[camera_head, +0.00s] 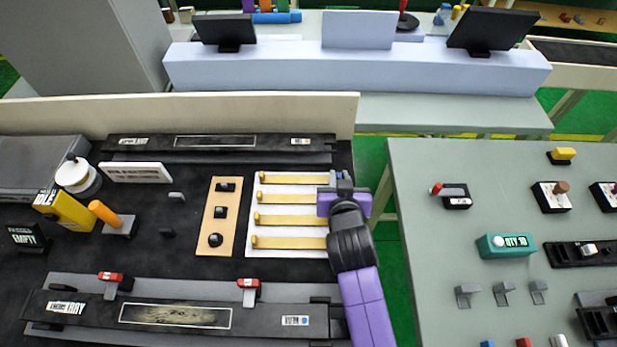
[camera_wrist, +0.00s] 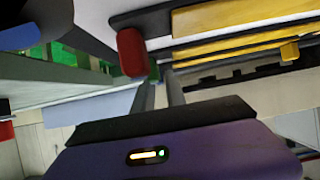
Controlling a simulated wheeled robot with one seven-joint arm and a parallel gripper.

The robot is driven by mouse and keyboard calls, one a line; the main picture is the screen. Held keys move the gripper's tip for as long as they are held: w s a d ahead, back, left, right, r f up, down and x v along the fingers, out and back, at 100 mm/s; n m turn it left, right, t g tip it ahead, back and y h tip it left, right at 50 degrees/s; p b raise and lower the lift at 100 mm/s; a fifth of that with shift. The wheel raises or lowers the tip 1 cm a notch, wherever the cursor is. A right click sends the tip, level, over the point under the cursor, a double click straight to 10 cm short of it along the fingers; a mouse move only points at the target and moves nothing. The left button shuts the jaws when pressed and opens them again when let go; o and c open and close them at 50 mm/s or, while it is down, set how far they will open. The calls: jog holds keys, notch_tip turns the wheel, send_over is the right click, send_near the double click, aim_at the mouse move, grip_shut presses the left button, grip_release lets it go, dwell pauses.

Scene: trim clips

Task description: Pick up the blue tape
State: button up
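No object I can firmly identify as the blue tape shows. A rounded dark-blue piece (camera_wrist: 20,37) is cut off at the upper left of the wrist view; I cannot tell what it is. In the head view a small blue patch shows beside my gripper (camera_head: 335,187), too small to identify. My gripper is at the right edge of the white panel with several yellow strips (camera_head: 290,178). In the wrist view my gripper's two grey fingers (camera_wrist: 162,80) are slightly apart, with nothing clearly between them. A red block (camera_wrist: 131,52) is just beyond the fingertips.
A tan strip with black knobs (camera_head: 220,212) lies left of the panel. A dark rail with red clips (camera_head: 175,315) runs along the front. A grey table (camera_head: 430,240) with a teal box (camera_head: 505,245) stands to the right, across a green floor gap.

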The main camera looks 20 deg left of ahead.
grip_shut()
jog(key=shift+r, duration=0.1)
